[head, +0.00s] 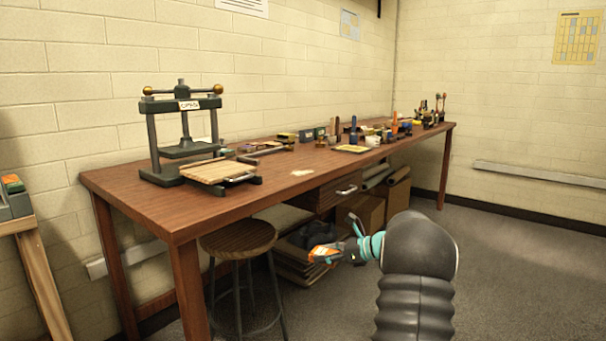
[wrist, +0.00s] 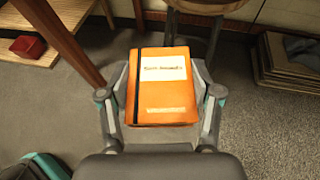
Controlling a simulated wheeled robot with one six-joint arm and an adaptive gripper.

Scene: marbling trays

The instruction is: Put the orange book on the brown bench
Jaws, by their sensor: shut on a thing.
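The orange book (wrist: 163,88) has a dark strap along its left side and a white label. It lies between the fingers of my gripper (wrist: 160,95), which is shut on it. In the head view the orange book (head: 324,255) shows small at the end of my gripper (head: 340,252), in front of the bench and lower than its top. The brown bench (head: 130,202) runs along the wall from front left to back right. A bare stretch of its top lies at the front left.
A press (head: 165,178) stands on the bench's left part, and several tools and small pots crowd the far right part. A round stool (head: 238,240) stands at the front edge. Boxes (head: 362,211) and stacked sheets are under the bench. Open floor lies to the right.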

